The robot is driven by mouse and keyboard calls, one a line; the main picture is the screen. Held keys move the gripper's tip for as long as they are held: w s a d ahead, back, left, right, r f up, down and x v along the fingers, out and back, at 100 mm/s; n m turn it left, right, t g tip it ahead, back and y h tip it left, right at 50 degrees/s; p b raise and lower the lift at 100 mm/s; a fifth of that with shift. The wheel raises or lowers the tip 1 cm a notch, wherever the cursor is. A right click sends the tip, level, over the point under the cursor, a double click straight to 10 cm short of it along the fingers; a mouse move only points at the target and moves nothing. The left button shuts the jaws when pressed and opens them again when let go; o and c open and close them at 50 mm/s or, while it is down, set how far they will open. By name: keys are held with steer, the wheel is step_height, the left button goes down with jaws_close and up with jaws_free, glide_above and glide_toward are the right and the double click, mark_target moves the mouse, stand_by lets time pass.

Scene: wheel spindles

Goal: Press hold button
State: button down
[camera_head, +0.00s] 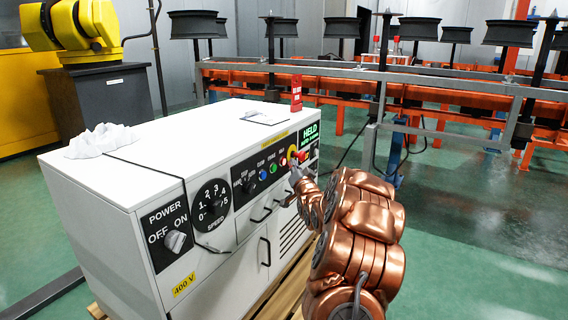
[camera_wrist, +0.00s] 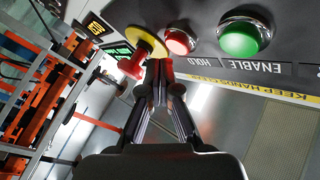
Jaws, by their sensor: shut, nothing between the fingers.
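The hold button is a red dome in a silver ring (camera_wrist: 180,41) in the wrist view, beside the word HOLD, which appears upside down. It also shows in the head view as a small red button (camera_head: 283,161). My gripper (camera_wrist: 165,72) is shut and empty, with its fingertips just below the hold button and the red emergency knob in the wrist view. I cannot tell whether the tips touch the panel. In the head view my gripper (camera_head: 296,176) is at the panel's right part. A green display (camera_head: 311,132) reads HELD.
A red knob on a yellow disc (camera_wrist: 132,67) sits close beside the hold button. A green ENABLE button (camera_wrist: 240,39) is on the other side. The white cabinet (camera_head: 130,160) carries a speed dial (camera_head: 213,206) and power switch (camera_head: 175,241). Orange conveyor frames stand behind.

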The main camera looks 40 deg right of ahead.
steer(key=shift+s+d, duration=0.2)
steer(key=shift+s, duration=0.55)
steer(key=shift+s+d, duration=0.25)
steer(key=shift+s, duration=0.55)
steer(key=shift+s+d, duration=0.2)
steer(key=shift+s, duration=0.55)
